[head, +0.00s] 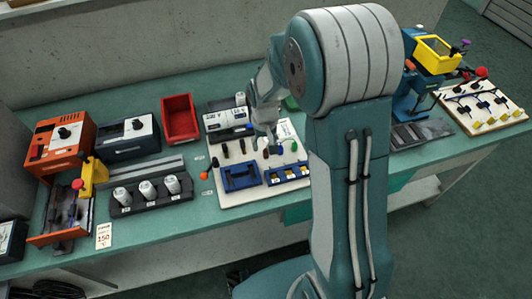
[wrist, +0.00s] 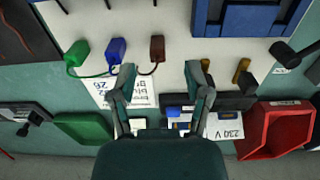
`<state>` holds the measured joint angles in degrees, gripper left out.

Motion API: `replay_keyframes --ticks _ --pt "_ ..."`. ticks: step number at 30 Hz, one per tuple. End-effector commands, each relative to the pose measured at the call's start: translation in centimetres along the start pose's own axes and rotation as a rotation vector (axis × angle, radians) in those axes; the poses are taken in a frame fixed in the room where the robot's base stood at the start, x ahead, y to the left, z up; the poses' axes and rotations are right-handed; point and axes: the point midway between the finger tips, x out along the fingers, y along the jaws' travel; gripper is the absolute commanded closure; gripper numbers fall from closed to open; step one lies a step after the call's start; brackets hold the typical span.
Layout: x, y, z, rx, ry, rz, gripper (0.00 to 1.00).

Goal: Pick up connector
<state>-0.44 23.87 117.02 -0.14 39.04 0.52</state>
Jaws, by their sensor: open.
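My gripper (wrist: 163,82) is open and empty, its two fingers spread above the white board (wrist: 55,15). In the head view my gripper (head: 268,132) is over the back part of that board. Green (wrist: 76,54), blue (wrist: 116,48) and brown (wrist: 154,52) plug-like pieces with thin wires lie on the board in the wrist view, near the left finger. The brown one is just beyond the gap between the fingertips. I cannot tell which piece is the connector. A brass-coloured pin (wrist: 241,70) is right of the right finger. The palm hides part of the bench.
A blue frame (head: 241,177) and a blue holder with yellow parts (head: 287,174) stand on the board's front. A red bin (head: 180,118), a rack with white cylinders (head: 150,194) and an orange device (head: 60,140) stand left. A second board (head: 482,107) lies right.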

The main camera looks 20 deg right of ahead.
Motion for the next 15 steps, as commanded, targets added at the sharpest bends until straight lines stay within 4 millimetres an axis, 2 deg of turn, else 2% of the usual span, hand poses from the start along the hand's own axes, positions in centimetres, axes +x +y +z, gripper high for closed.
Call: replay_keyframes --ticks 3,6,15 --pt "2.1 0.4 0.0 0.001 -0.005 -0.001 0.37" --pt "3.2 0.4 0.0 0.0 -0.004 -0.002 0.37" --pt "3.7 0.4 0.0 0.001 -0.001 -0.002 0.37"
